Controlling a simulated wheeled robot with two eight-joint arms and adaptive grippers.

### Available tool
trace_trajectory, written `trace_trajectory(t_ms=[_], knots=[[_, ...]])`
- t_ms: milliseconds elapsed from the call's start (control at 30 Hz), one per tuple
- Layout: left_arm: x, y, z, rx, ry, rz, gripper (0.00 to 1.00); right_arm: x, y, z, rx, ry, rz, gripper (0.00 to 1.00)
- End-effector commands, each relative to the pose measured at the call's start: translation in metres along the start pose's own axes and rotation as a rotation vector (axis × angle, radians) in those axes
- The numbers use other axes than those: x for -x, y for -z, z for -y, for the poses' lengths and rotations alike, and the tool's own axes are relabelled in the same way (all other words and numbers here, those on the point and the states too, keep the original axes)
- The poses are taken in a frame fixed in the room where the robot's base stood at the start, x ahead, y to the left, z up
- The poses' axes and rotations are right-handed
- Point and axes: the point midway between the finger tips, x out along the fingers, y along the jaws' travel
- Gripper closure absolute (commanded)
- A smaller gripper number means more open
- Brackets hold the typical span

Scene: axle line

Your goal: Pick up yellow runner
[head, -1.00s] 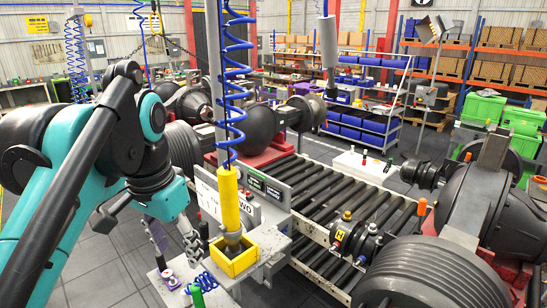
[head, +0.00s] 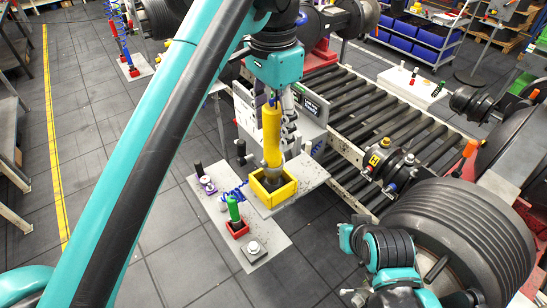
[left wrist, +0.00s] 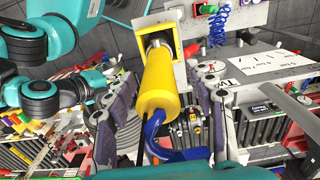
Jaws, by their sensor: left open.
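The yellow runner (head: 271,137) is an upright yellow cylinder with a grey lower end standing in a square yellow holder (head: 273,201) on a light grey plate. In the left wrist view, the runner (left wrist: 160,85) runs between the spread fingers of my left gripper (left wrist: 166,76), with gaps on both sides. A blue hose (left wrist: 170,152) leaves its near end. In the head view, my left gripper (head: 281,122) is at the runner's upper part, one grey finger showing beside it. It is open. My right arm shows at the lower right; its gripper is not discernible.
A green tool (head: 233,208) stands in a red holder (head: 237,229) on the lower plate. The roller conveyor (head: 365,115) lies to the right, with large axle parts (head: 450,240) nearby.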

Motion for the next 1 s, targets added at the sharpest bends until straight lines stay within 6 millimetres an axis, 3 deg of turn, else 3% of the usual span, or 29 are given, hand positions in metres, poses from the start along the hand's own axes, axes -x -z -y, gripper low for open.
trace_trajectory(t_ms=[333,533,1000], knots=[[-0.0091,-0.0003,-0.0001,0.001,0.0,0.0,0.48,-0.0004,-0.0002,0.0,0.0,0.0,0.0,1.0],[-0.009,-0.0003,-0.0001,0.001,0.0,0.0,1.0,-0.0004,-0.0003,0.0,0.0,0.0,0.0,1.0],[-0.005,-0.0005,-0.0002,0.001,0.0,0.0,1.0,-0.0001,0.0,0.0,0.0,0.0,0.0,1.0]])
